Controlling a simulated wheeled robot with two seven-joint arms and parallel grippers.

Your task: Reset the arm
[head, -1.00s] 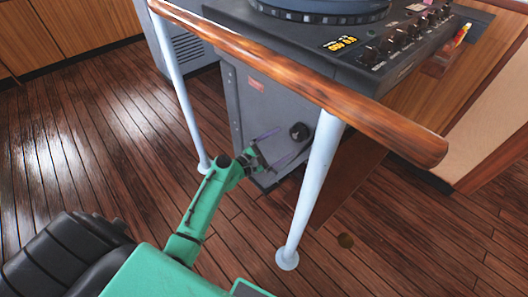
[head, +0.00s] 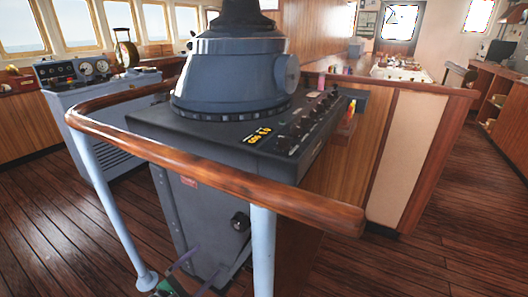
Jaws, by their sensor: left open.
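My left gripper (head: 203,262) shows at the bottom edge, with its two thin purple-grey fingers spread apart and nothing between them. Only a small green part of the arm behind it is in view. The fingers are low in front of the grey radar console (head: 205,215), below and left of a black round knob (head: 240,221) on its front panel. I cannot tell whether they touch the panel. My right gripper is not in view.
A wooden handrail (head: 210,175) on pale blue posts (head: 263,250) runs around the console, close in front of me. A control panel with gauges (head: 85,72) stands at left. Open plank floor (head: 440,230) lies at right.

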